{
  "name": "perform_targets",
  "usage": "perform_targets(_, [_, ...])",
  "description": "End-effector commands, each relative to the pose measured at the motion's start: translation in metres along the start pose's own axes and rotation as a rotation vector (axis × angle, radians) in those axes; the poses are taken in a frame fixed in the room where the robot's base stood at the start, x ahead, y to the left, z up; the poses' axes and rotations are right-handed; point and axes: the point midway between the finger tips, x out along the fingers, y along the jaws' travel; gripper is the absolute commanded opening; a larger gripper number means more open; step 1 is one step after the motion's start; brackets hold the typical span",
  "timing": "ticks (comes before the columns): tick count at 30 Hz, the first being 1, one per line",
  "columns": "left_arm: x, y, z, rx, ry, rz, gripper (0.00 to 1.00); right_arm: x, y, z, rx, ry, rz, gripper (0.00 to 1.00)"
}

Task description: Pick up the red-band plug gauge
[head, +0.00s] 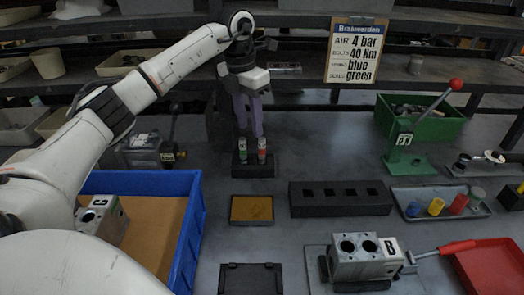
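The red-band plug gauge (262,148) stands upright in a small black stand (253,171). A green-band plug gauge (242,148) stands upright beside it on the left. My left gripper (250,132) points down over the stand with its two purple fingers apart. Its right fingertip appears near the top of the red-band gauge and its left fingertip near the green-band gauge. Nothing shows between the fingers. I cannot tell whether either fingertip touches a gauge. My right gripper is out of view.
A blue bin (196,215) holds valve block C at left. An orange-topped tray (252,209) and a black slotted block (340,198) lie nearer. Valve block B (365,258) is at front right. A green press (410,140) with a red-knobbed lever and a tray of colored parts (428,206) stand right.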

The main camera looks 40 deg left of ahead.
Motion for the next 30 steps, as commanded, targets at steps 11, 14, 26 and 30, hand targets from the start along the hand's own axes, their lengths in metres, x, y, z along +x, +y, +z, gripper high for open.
perform_targets(11, [-0.018,-0.016,-0.009,-0.019,-0.257,0.016,0.37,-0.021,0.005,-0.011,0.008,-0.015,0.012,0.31])
perform_targets(14, [-0.017,-0.017,-0.008,-0.022,-0.278,0.019,0.37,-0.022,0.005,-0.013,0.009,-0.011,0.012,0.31])
perform_targets(26, [0.029,-0.016,0.006,-0.022,-0.281,0.018,0.37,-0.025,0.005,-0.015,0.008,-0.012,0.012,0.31])
perform_targets(30, [0.043,-0.016,0.011,-0.023,-0.278,0.017,0.37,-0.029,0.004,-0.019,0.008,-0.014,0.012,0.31])
